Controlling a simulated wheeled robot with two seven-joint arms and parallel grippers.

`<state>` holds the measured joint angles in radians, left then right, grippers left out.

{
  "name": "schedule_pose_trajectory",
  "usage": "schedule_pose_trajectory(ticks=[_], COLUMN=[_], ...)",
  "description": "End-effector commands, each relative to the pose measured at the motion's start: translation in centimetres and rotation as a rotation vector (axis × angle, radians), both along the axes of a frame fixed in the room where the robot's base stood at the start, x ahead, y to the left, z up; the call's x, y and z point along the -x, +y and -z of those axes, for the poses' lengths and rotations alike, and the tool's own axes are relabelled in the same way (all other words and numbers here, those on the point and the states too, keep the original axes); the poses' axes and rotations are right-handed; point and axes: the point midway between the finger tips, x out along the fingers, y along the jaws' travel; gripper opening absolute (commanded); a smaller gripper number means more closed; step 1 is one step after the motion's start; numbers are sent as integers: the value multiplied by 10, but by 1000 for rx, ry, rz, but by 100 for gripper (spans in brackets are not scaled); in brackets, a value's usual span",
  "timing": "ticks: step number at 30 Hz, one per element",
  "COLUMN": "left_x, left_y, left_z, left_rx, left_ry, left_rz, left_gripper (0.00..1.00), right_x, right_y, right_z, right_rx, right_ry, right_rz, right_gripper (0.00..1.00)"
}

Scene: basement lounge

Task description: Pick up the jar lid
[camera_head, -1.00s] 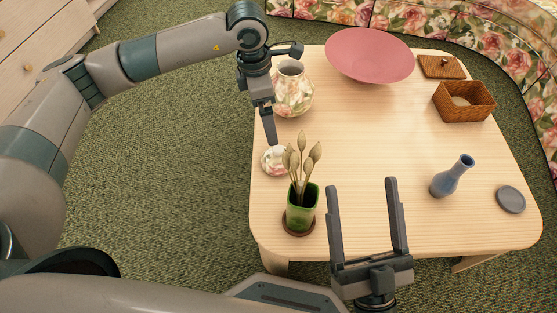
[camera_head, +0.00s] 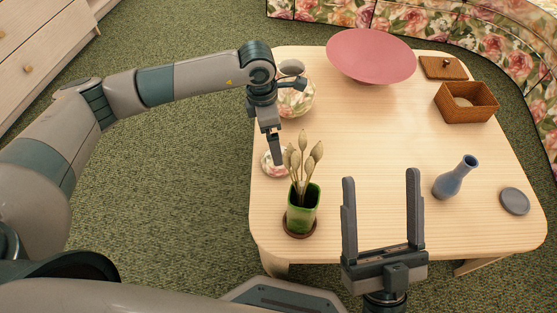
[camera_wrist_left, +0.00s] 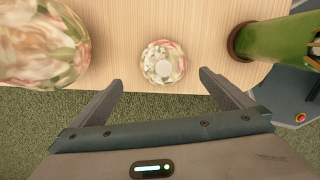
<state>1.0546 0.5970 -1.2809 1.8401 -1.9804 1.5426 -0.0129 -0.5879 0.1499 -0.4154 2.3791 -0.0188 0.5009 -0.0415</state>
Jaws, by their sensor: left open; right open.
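The jar lid (camera_head: 268,162), round and white with a floral pattern, lies on the table's left side, partly hidden behind my left gripper (camera_head: 274,158). In the left wrist view the lid (camera_wrist_left: 163,62) shows whole, with a small knob at its middle. There, my left gripper (camera_wrist_left: 161,79) is open and empty, with the lid just beyond and between its fingertips. The matching floral jar (camera_head: 297,103) stands behind the lid, partly covered by my arm. My right gripper (camera_head: 381,176) is open and empty over the table's front edge.
A green planter (camera_head: 302,213) with dried stems stands close in front of the lid. A pink bowl (camera_head: 370,60), a brown lid (camera_head: 440,70), a woven box (camera_head: 466,112), a blue vase (camera_head: 450,182) and a grey-blue disc (camera_head: 514,201) stand farther right. The table's middle is clear.

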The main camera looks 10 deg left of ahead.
Motion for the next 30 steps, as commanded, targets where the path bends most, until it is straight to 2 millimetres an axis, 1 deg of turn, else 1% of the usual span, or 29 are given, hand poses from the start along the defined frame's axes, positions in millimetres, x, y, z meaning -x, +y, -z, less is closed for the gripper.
schedule_pose_trajectory(ticks=[1, 6, 9, 13, 21, 23, 27, 30], left_x=[0, -1, -1, -2, -1, 0, 2, 4], left_y=[-1, -4, -4, -4, -5, -6, -10, -15], left_z=[10, 28, 32, 32, 35, 39, 54, 67], left_rx=[1, 1, 1, 1, 0, 0, 0, 2], left_ry=[2, 1, 0, 0, 0, 1, 1, 1], left_rz=[-1, 0, 0, 0, 0, 0, 0, 0], left_gripper=[100, 100, 100, 100, 100, 100, 100, 100], right_x=[-2, -4, -4, -4, -3, -3, 0, 1], right_y=[-3, -8, -9, -9, -9, -9, -12, -17], right_z=[-3, -15, -19, -21, -18, -17, -16, -22], right_rx=[-5, -24, -31, -31, -27, -27, -35, -44], right_ry=[-25, -84, -102, -106, -102, -101, -121, -165], right_rz=[6, 19, 22, 22, 20, 19, 23, 29], right_gripper=[74, 74, 74, 74, 74, 74, 74, 74])
